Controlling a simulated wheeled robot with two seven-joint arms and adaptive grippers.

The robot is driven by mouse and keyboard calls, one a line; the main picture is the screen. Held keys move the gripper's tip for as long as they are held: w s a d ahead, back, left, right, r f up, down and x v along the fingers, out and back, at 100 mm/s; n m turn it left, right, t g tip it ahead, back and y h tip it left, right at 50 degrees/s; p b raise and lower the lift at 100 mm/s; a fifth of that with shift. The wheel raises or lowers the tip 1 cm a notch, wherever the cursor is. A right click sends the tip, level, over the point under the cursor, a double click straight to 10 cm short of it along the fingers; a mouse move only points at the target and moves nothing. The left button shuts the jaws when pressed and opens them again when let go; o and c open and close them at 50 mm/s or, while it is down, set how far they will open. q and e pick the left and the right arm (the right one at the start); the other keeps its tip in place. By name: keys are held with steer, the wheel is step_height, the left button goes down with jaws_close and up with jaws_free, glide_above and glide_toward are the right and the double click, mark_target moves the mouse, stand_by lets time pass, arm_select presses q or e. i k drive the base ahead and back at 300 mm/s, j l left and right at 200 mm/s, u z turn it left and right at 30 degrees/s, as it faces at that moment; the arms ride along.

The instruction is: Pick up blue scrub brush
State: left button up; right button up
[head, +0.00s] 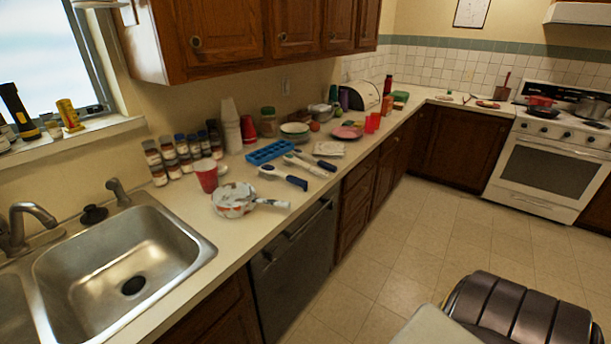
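Two white-and-blue long-handled tools that look like scrub brushes lie on the counter. The nearer one (283,178) has a dark blue right end and lies close to the counter's front edge. The farther one (305,164) lies just behind it, with a blue part at its right end. I cannot tell from here which is the blue scrub brush, as bristles are too small to make out. Neither my left nor my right gripper is in view, and nothing touches either tool.
A blue tray (268,152) lies behind the tools. A pan with a white handle (235,200) and a red cup (206,175) stand to their left. A white cloth or paper (329,149) lies to their right. The sink (120,262) is at left; a dark padded seat-like thing (520,312) is at lower right.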

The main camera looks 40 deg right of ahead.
mark_target(265, 169)
steer(key=l+z, duration=0.1)
steer(key=z, duration=0.95)
